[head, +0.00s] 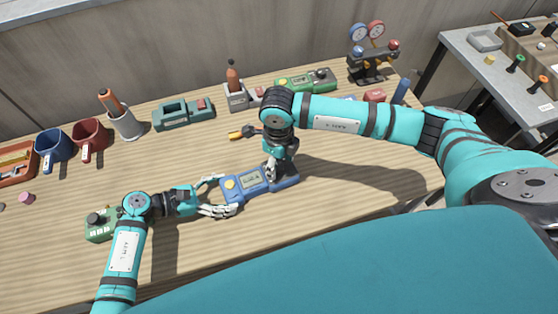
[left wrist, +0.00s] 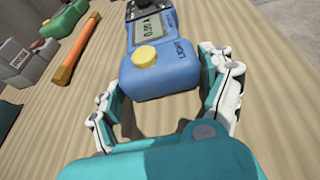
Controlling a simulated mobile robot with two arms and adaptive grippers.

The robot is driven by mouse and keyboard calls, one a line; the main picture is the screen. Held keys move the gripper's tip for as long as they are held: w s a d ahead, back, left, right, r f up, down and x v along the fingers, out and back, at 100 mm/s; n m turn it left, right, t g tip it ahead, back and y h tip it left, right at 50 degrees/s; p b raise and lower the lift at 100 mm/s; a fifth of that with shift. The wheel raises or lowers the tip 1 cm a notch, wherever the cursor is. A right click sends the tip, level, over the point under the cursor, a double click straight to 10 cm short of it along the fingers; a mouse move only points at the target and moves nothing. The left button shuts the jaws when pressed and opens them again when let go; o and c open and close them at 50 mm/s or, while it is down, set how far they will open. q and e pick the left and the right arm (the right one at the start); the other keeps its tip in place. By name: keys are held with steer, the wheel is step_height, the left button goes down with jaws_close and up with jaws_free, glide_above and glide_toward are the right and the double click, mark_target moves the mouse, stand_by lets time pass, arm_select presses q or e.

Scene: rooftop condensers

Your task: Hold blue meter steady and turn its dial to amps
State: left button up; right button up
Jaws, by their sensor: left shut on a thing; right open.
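The blue meter (head: 286,183) lies flat on the wooden bench, and it also shows in the left wrist view (left wrist: 160,82). It has a yellow button (left wrist: 145,58) and a grey display (left wrist: 147,27) with digits too small to read surely. My left gripper (head: 219,194) is shut on the meter's left end, with one finger on each side, as the left wrist view (left wrist: 160,75) shows. My right gripper (head: 272,174) is open and points down over the meter's right part. It hides the dial in the head view.
A green device (head: 101,225) sits by my left arm. A screwdriver (head: 245,132) lies behind the meter. Mugs (head: 89,136), a teal case (head: 183,114) and a gauge set (head: 369,55) line the back. The bench front is clear.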

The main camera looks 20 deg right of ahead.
mark_target(279, 165)
arm_select(q)
steer(key=shift+d, duration=0.1)
arm_select(e)
step_height(279, 165, up, 12)
arm_select(q)
steer(key=shift+r, duration=0.1)
arm_select(e)
steer(key=shift+f, duration=0.1)
arm_select(q)
steer(key=o, duration=1.5)
steer(key=v, duration=0.9)
arm_select(e)
steer(key=shift+r, duration=0.2)
